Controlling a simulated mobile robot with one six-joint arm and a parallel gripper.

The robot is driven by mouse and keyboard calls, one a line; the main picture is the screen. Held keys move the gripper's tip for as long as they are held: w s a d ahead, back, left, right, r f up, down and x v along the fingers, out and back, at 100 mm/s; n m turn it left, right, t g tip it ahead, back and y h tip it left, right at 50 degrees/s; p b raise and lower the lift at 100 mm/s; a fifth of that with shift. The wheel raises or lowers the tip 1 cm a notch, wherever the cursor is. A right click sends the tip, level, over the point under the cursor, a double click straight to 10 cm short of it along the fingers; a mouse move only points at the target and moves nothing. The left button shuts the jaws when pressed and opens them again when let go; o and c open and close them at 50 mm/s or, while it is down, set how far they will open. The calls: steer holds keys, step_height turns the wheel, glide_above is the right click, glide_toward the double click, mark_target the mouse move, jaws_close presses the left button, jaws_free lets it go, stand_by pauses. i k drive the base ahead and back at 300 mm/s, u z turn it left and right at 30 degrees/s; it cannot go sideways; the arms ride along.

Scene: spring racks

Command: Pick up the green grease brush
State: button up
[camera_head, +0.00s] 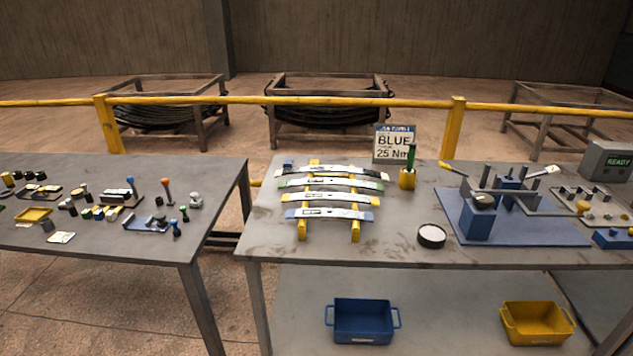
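A green-handled brush (411,158) stands upright in a small yellow holder (407,180) on the right-hand table, just in front of a sign reading "BLUE 25 Nm". Its lower end is hidden inside the holder. A round black tin with white contents (431,236) sits nearer the table's front edge. My gripper is not in view.
A yellow rack with several leaf springs (330,194) stands left of the brush. The sign (394,143) is behind it. A blue fixture (477,219) is to the right. Blue (362,321) and yellow (537,323) bins sit below. Small parts cover the left table (100,249).

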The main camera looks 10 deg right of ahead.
mark_target(411, 153)
steer(key=k, duration=0.35)
steer(key=z, duration=0.3)
steer(key=i, duration=1.35)
steer(key=u, duration=0.25)
